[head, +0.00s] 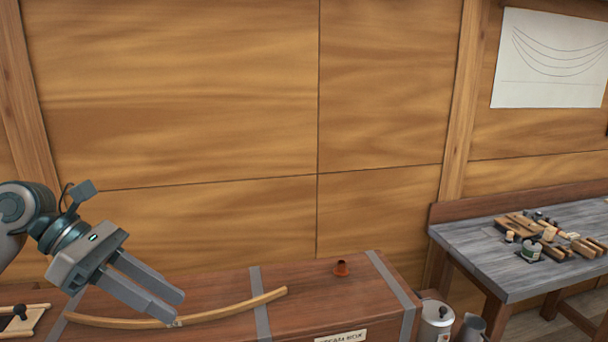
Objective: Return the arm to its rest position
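My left gripper (176,307) comes in from the left and points down to the right, above the long wooden steam box (330,290). Its two grey fingers stand apart with a gap between them, and I see nothing held in them. A curved light wood strip (235,309) lies along the top of the box. The fingertips overlap the strip's middle in this view; I cannot tell how far above it they are. My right gripper is out of view.
A workbench (490,259) with several wooden tools is at right. A metal canister (435,321) and a jug (470,328) stand below it. A tray (36,317) is at left. The wall area above the box is clear.

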